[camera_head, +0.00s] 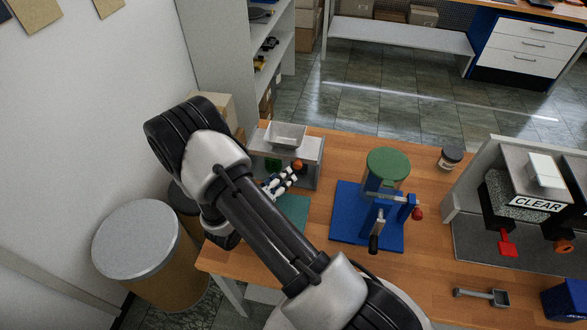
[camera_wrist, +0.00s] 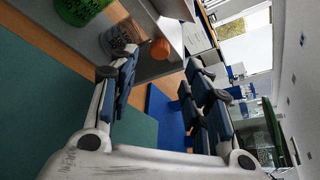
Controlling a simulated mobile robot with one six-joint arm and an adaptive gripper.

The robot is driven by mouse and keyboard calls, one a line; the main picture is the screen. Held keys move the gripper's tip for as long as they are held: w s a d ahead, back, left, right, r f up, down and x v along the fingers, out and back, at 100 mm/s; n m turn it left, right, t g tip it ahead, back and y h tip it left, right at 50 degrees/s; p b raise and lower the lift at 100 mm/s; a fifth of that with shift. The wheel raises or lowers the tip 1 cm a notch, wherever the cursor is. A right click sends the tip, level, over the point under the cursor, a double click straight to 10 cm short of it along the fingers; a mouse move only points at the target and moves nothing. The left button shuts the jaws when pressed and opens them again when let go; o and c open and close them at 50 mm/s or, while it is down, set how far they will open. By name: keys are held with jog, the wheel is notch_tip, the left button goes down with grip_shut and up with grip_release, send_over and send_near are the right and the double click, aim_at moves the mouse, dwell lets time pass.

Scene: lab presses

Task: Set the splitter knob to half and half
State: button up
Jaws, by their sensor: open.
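The splitter (camera_head: 312,150) is a grey stand with a white hopper (camera_head: 286,135) on top, near the back left of the wooden table. Its orange knob (camera_head: 298,165) sits on the front; it also shows in the wrist view (camera_wrist: 160,48). I cannot read any setting marks around the knob. My gripper (camera_head: 284,181) is just in front of the splitter, turned toward the knob. In the wrist view my gripper (camera_wrist: 157,72) is open, and the knob appears just beyond the gap between the fingertips. Contact with the knob is not visible.
A green cup (camera_wrist: 80,8) and a clear cup (camera_wrist: 118,38) stand under the splitter. A teal mat (camera_head: 295,208) lies in front. A blue press (camera_head: 345,213) with a green-topped cylinder stands to the right. A machine marked CLEAR (camera_head: 538,204) is farther right.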

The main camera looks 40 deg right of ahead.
aim_at(296, 166)
jog(key=x, duration=0.8)
grip_shut()
dwell(0.4)
